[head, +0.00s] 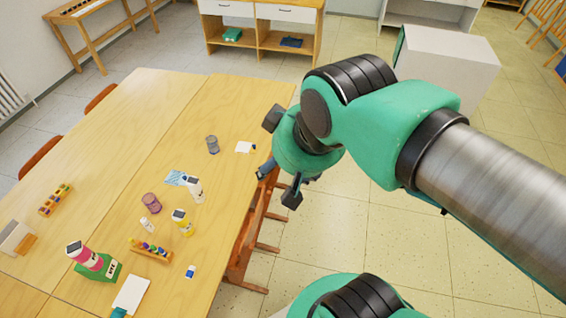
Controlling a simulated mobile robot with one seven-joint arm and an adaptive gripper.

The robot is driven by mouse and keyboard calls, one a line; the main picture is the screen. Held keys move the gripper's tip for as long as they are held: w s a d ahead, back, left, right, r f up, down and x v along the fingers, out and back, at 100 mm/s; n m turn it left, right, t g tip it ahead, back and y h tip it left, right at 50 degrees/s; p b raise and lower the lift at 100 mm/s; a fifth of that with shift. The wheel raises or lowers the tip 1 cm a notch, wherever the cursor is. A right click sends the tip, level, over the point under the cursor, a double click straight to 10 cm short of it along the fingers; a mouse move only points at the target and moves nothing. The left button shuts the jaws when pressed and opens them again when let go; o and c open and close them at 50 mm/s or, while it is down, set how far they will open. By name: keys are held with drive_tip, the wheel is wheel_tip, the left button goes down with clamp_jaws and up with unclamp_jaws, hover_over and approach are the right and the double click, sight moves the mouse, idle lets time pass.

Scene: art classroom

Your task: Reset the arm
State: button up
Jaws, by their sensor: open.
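My arm reaches in from the right in the head view, with green joints and a metal link. My gripper (279,186) hangs beside the right edge of the wooden table (240,105), over or near that edge. Its dark fingers are spread apart, and nothing shows between them. The wrist partly hides the gripper's upper part.
The table holds a grey cup (212,144), a purple cup (151,203), a yellow bottle (182,222), a white bottle (194,189) and a paint set (151,250). A wooden chair (247,240) stands at the table's right edge. A white cabinet (450,65) stands behind my arm.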

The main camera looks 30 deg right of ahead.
wheel_tip(320, 180, down, 7)
drive_tip(key=b, duration=0.7)
